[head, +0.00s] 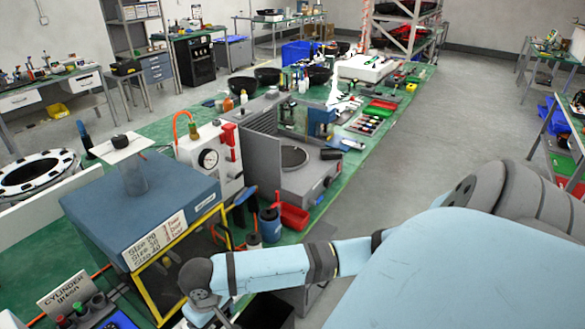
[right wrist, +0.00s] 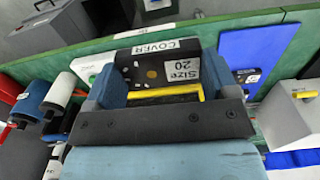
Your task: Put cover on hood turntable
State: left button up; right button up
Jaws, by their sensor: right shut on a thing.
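A black cover (right wrist: 150,72) with white labels reading "COVER" and "Size 20" sits between the blue fingers of my right gripper (right wrist: 160,80) in the right wrist view. The gripper is shut on it. In the head view my right arm reaches in from the right to the bottom edge, and the fingers and cover are not clearly seen there. A blue-topped hood-like box (head: 150,195) with a yellow-framed front (head: 185,262) stands at the left; its inside is mostly hidden, and I cannot make out a turntable in it. A grey round plate (head: 294,157) lies on a grey machine farther back. My left gripper is not in view.
A white gauge unit (head: 210,157) stands just behind the blue-topped box. A red bin (head: 291,216) and a blue container (head: 270,225) stand nearby. In the wrist view a blue panel (right wrist: 250,52) lies right of the cover.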

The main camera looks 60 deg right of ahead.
aim_at(286, 155)
jog(key=k+l, duration=0.1)
jog(key=l, duration=0.35)
jog(key=k+l+u, duration=0.1)
jog(key=l, duration=0.35)
jog(key=k+l+u, duration=0.15)
jog(key=l, duration=0.8)
jog(key=l+u, duration=0.15)
jog(key=l, duration=0.8)
jog(key=i+l, duration=0.1)
jog(key=l, duration=0.45)
jog(key=i+l+u, duration=0.1)
jog(key=l, duration=0.4)
